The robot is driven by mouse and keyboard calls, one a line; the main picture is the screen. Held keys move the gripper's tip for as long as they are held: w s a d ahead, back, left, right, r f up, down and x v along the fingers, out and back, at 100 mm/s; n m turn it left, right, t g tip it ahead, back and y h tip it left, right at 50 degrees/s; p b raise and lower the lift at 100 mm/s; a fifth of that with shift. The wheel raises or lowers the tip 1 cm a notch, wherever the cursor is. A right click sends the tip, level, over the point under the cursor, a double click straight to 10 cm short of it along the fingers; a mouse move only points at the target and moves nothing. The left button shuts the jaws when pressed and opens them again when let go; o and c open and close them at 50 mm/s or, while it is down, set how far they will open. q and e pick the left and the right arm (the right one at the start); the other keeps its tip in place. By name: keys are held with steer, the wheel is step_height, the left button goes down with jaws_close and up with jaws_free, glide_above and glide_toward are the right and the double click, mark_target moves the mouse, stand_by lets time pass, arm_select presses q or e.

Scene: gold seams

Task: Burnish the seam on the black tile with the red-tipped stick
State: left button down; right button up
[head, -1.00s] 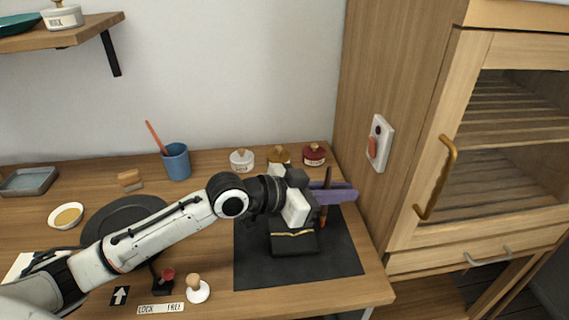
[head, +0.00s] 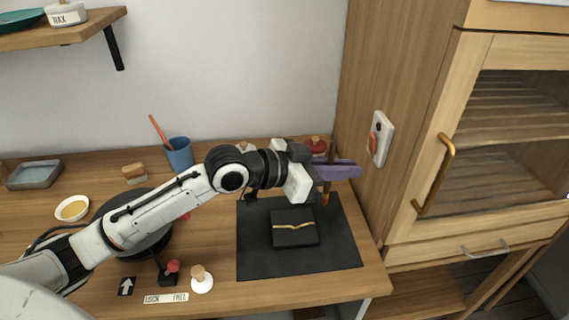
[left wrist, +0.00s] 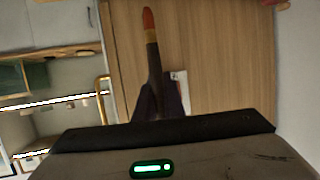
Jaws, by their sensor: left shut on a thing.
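The black tile (head: 295,237) lies on the dark mat (head: 255,262), with a thin gold seam (head: 294,226) running across it. My left gripper (head: 340,170) has purple fingers and is shut on the red-tipped stick (head: 327,188), above the mat's back right part, behind and right of the tile. The stick looks dark and roughly upright, its lower end orange-brown and apart from the tile. In the left wrist view the stick (left wrist: 153,60) extends from between the fingers, ending in a red tip (left wrist: 148,18). My right gripper is not in view.
Lidded jars, including a red one (head: 315,146), stand behind my left arm. A blue cup (head: 179,154) with an orange stick is farther left. A small lever (head: 170,270) and a white knob (head: 201,279) are at the front. A wooden cabinet (head: 450,150) borders the right.

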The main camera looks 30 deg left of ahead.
arm_select(q)
steer(key=shift+r, duration=0.95)
